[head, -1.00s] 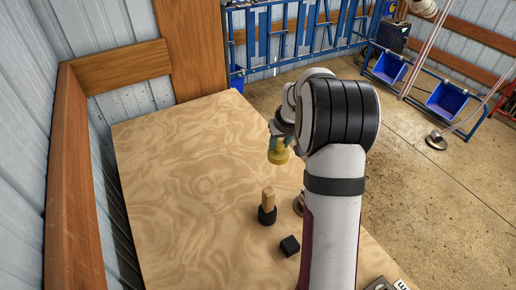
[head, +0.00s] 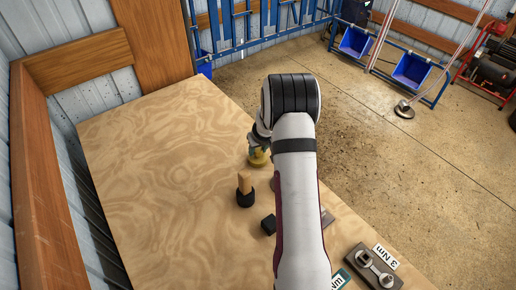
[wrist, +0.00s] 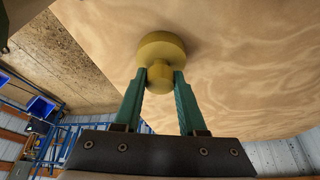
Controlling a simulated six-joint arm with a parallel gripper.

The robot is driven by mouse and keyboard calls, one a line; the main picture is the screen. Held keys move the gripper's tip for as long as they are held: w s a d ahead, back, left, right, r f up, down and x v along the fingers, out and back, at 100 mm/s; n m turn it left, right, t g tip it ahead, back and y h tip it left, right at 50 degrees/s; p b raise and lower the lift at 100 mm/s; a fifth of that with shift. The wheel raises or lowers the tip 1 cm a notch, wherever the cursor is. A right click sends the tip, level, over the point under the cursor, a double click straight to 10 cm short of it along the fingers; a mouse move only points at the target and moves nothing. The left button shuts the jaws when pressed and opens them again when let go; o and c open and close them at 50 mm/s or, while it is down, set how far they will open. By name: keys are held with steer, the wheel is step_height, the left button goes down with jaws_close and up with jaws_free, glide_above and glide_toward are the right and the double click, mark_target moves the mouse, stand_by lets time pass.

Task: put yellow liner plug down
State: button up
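The yellow liner plug (wrist: 162,50) is a round disc with a narrower knob, seen large in the wrist view. My gripper (wrist: 162,76) has its two green fingers on either side of the knob, against it. In the head view the plug (head: 258,158) shows low over the far right part of the plywood table (head: 160,170), under my gripper (head: 256,147). A soft shadow lies beside the disc in the wrist view. I cannot tell for sure whether the disc touches the wood.
A black cylinder with a wooden peg (head: 245,190) stands nearer on the table, with a small black block (head: 269,225) beside it. A metal fixture (head: 373,266) labelled "3 Nm" is at the near right. The table's left half is clear.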

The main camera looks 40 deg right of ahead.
steer(key=o, duration=0.3)
steer(key=shift+o, duration=0.2)
steer(key=shift+r, duration=0.1)
steer(key=v, duration=1.2)
steer(key=s+a+r+y, duration=0.1)
steer(key=s+a+r, duration=0.2)
steer(key=a, duration=0.4)
steer(key=s+a+r+y, duration=0.1)
steer(key=s+a+r, duration=0.15)
steer(key=a, duration=0.35)
steer(key=s+a+r+m+g, duration=0.1)
steer(key=s+a+g, duration=0.1)
steer(key=s+a, duration=0.6)
steer(key=s+a+r+m+g+y, duration=0.1)
steer(key=s+a+g, duration=0.1)
steer(key=s+a, duration=0.6)
steer(key=s, duration=0.6)
steer(key=shift+s, duration=0.25)
steer(key=shift+r, duration=0.1)
